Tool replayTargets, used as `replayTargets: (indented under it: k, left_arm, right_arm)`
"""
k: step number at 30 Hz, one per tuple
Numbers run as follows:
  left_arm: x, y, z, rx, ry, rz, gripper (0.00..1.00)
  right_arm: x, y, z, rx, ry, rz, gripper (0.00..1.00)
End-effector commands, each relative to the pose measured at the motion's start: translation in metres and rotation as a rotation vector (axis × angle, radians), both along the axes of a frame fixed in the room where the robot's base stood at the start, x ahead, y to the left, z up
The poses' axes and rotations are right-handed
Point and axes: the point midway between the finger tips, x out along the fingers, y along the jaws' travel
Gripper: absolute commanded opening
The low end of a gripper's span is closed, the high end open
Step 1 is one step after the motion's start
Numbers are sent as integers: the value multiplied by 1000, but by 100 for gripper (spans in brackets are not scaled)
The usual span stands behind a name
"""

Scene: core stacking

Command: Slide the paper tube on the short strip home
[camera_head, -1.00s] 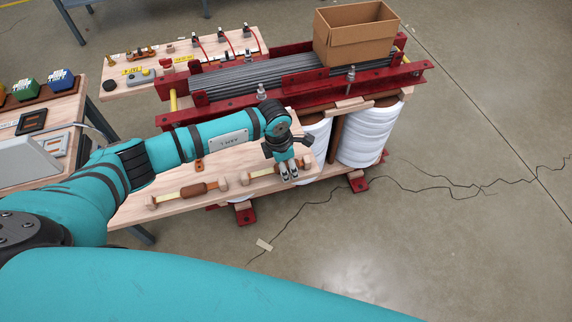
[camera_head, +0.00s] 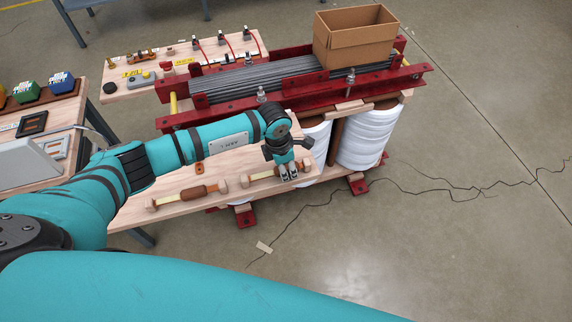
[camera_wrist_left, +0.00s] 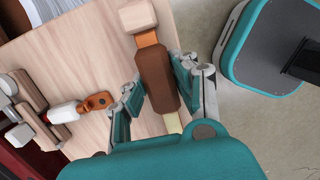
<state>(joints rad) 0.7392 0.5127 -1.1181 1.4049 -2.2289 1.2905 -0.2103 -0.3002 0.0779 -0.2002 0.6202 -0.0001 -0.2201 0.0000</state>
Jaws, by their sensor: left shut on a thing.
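My left gripper (camera_head: 288,174) is over the right end of the wooden board. In the left wrist view its fingers (camera_wrist_left: 159,78) are shut on a brown tube, which looks like the paper tube (camera_wrist_left: 154,70). A short orange-brown stretch (camera_wrist_left: 147,40) shows between the tube and a pale wooden block (camera_wrist_left: 138,16). A narrow cream piece (camera_wrist_left: 173,122) comes out of the tube's other end. In the head view the gripper hides most of this tube. A similar brown tube (camera_head: 192,192) lies between pale blocks farther left. My right gripper is not in view.
Behind the board (camera_head: 150,215) stands a red-framed core of grey sheets (camera_head: 255,74) with white coils (camera_head: 362,137). A cardboard box (camera_head: 354,38) sits on top. In the wrist view, a tab with a hole (camera_wrist_left: 97,101) lies left of the gripper.

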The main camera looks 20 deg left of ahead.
Motion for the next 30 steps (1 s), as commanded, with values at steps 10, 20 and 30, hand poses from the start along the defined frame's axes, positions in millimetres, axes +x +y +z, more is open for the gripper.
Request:
replayTargets:
  k: [10,20,30]
  left_arm:
    - [1,1,0,1,-1,2,0]
    - [0,3,1,1,-2,2,0]
    - [-6,12,1,3,-1,3,0]
  right_arm:
    - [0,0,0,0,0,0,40]
    - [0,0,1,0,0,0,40]
    - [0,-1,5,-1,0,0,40]
